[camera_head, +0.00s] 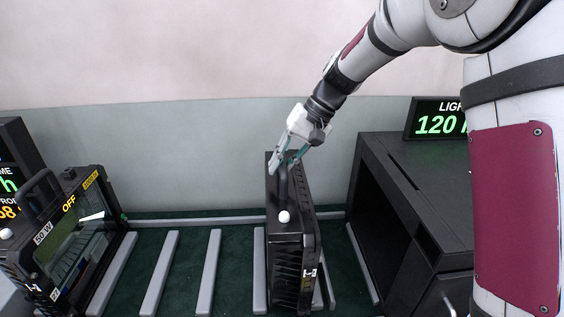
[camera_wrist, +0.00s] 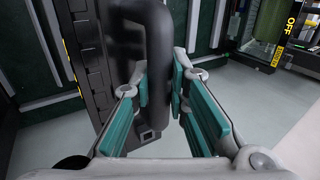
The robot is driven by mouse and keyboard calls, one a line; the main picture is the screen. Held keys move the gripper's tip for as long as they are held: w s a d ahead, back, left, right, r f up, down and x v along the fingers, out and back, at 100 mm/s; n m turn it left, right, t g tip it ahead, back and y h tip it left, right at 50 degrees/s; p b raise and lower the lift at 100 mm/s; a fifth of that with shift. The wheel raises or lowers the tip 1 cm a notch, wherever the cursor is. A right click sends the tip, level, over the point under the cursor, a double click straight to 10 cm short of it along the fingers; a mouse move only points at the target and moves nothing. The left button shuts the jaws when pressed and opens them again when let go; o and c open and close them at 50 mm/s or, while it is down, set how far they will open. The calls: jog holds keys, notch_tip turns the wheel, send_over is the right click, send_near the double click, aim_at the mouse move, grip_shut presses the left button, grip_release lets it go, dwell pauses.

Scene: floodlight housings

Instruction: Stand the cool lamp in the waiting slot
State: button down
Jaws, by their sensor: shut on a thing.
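A black lamp housing (camera_head: 290,235) with a finned side stands upright over the grey rails, right of the picture's middle. Its black handle (camera_wrist: 158,50) is on top, with a white knob in front. My gripper (camera_head: 289,158) is shut on this handle from above; in the wrist view its teal pads (camera_wrist: 163,95) lie on both sides of the handle. Whether the housing's base rests on the floor or hangs just above it I cannot tell. A second lamp (camera_head: 70,235), marked OFF and 50 W, stands at the left; it also shows in the wrist view (camera_wrist: 287,35).
Grey rails (camera_head: 160,272) divide the dark green floor into slots; those between the two lamps are empty. A black cabinet (camera_head: 415,200) stands close on the right, with a green-lettered display (camera_head: 437,119) on top. Another display (camera_head: 12,175) is at the far left.

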aim_at(277, 184)
jog(key=shift+d+f+b, duration=0.1)
jog(key=shift+f+b, duration=0.35)
jog(key=shift+f, duration=0.75)
dwell(2.2)
jog(key=c, duration=1.5)
grip_release()
jog(key=shift+o, duration=0.2)
jog(key=shift+s+d+f, duration=0.1)
jog(key=shift+f, duration=0.2)
jog(key=v, duration=1.2)
jog(key=s+d+r+t+h, duration=0.1)
jog(key=s+d+r+h, duration=0.1)
jog(key=s, duration=0.5)
jog(key=s+d+r+t+h, duration=0.1)
jog(key=s+r, duration=0.1)
jog(key=s, duration=0.5)
jog(key=s+d+f+t+h, duration=0.1)
jog(key=s+d+f, duration=0.1)
jog(key=s, duration=0.6)
jog(key=s+d+f+t+h, duration=0.2)
jog(key=s+d+f, duration=0.1)
jog(key=s, duration=0.5)
jog(key=shift+d, duration=0.3)
